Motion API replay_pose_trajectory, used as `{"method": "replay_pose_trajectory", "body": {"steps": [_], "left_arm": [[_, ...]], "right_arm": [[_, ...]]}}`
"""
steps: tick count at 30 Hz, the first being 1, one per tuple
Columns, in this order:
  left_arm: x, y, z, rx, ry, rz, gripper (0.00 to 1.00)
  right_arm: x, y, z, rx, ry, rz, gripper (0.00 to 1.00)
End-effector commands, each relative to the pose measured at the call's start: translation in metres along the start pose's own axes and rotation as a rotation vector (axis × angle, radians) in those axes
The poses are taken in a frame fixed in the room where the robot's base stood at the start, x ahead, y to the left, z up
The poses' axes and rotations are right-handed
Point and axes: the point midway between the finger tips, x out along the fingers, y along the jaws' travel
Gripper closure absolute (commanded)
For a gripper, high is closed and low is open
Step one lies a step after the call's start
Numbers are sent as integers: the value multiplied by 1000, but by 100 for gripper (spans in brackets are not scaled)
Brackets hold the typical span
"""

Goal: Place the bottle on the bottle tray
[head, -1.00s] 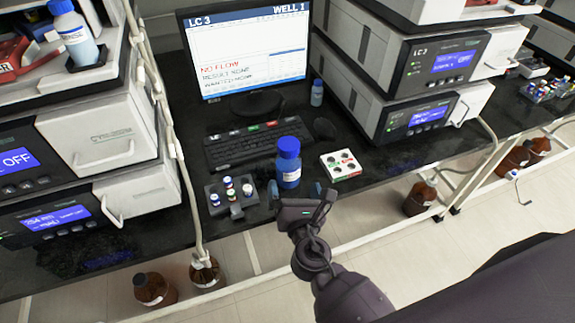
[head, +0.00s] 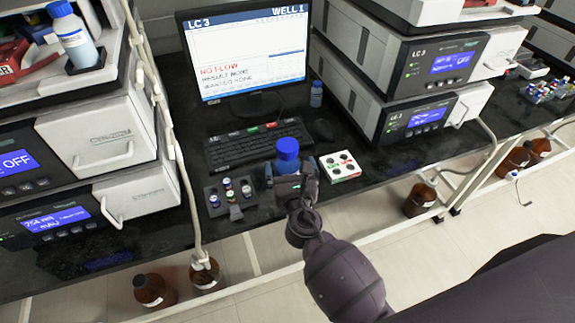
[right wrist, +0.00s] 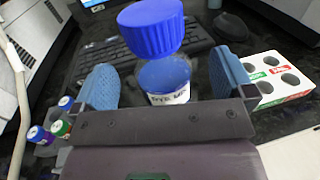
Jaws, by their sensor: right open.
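A bottle with a blue cap (head: 287,149) stands upright on the dark bench in front of the keyboard. My right gripper (head: 290,174) is open, with one finger on each side of this bottle. In the right wrist view the bottle (right wrist: 165,75) shows a white label between the two blue finger pads, with a visible gap on each side. In the head view the gripper hides its lower part. A similar bottle (head: 75,38) stands on a black tray (head: 86,69) on top of the left instrument stack. My left gripper is not in view.
A black vial rack (head: 213,199) is left of the gripper, and a white rack with round holes (head: 341,176) is close on the right. The keyboard (head: 235,147) and monitor (head: 250,55) are behind. A small bottle (head: 316,93) stands near the monitor. Instrument stacks rise on both sides.

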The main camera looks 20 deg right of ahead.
Motion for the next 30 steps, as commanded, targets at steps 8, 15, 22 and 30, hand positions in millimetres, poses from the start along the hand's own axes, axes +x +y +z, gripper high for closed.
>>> {"method": "replay_pose_trajectory", "body": {"steps": [8,15,22,30], "left_arm": [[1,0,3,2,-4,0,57],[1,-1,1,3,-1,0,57],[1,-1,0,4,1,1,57],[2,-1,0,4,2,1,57]], "right_arm": [[34,1,-2,0,0,1,0],[38,1,-2,0,0,0,0],[38,1,-2,1,0,0,23],[38,1,-2,1,0,0,64]]}}
